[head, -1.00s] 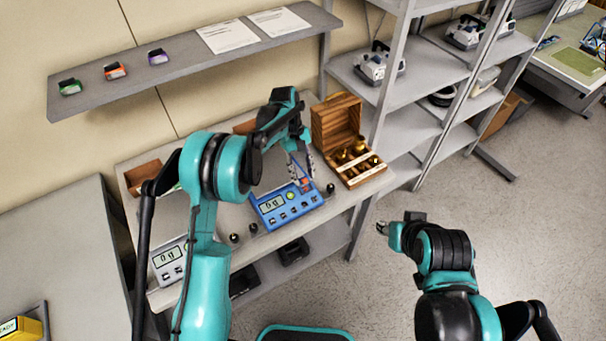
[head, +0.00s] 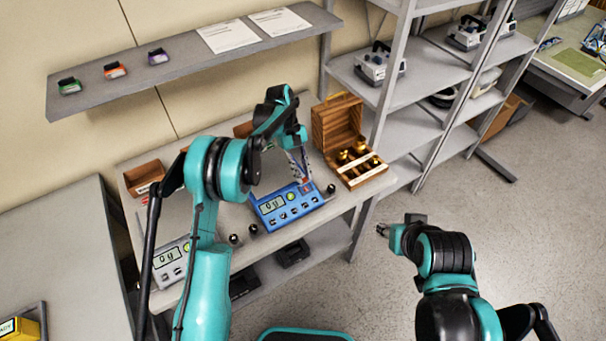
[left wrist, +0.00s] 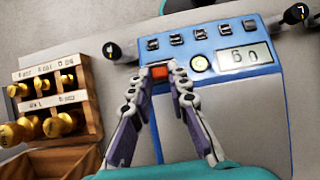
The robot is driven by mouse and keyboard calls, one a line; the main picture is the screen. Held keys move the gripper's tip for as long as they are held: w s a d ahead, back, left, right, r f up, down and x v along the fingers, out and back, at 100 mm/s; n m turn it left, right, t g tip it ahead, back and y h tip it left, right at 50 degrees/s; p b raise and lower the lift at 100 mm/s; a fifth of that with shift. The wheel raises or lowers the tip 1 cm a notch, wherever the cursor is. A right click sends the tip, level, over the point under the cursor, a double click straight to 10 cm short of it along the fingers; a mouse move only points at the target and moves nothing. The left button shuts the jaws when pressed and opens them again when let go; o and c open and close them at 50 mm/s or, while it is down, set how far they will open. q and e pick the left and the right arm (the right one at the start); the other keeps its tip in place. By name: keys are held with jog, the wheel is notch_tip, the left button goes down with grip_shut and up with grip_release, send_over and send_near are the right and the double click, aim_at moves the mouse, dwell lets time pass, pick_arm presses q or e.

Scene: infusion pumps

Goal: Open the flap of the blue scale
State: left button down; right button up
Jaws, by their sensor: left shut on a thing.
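The blue scale (head: 268,218) lies on the workbench, with its lit display and row of buttons facing front. The left wrist view shows its panel (left wrist: 196,52) from close above. My left gripper (head: 305,180) reaches down to the scale's back right part. In the left wrist view its fingertips (left wrist: 160,78) are shut on a small red-orange piece (left wrist: 160,74) at the scale. Whether this piece belongs to the flap I cannot tell; the fingers partly cover the area behind it. My right gripper (head: 384,230) hangs over the floor at right, away from the bench; its finger opening is unclear.
An open wooden box (head: 343,122) with brass weights stands right of the scale. Small black knobs (head: 331,188) stand near the scale. A grey scale (head: 168,268) lies at the bench's left. A wall shelf (head: 190,62) hangs above; a metal rack (head: 400,95) stands at right.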

pick_arm(q)
jog(key=c, duration=1.4)
grip_release()
jog(key=shift+c, duration=0.2)
jog(key=shift+r, duration=0.1)
jog(key=v, duration=1.1)
jog(key=shift+w+r, duration=0.2)
jog(key=shift+r, duration=0.15)
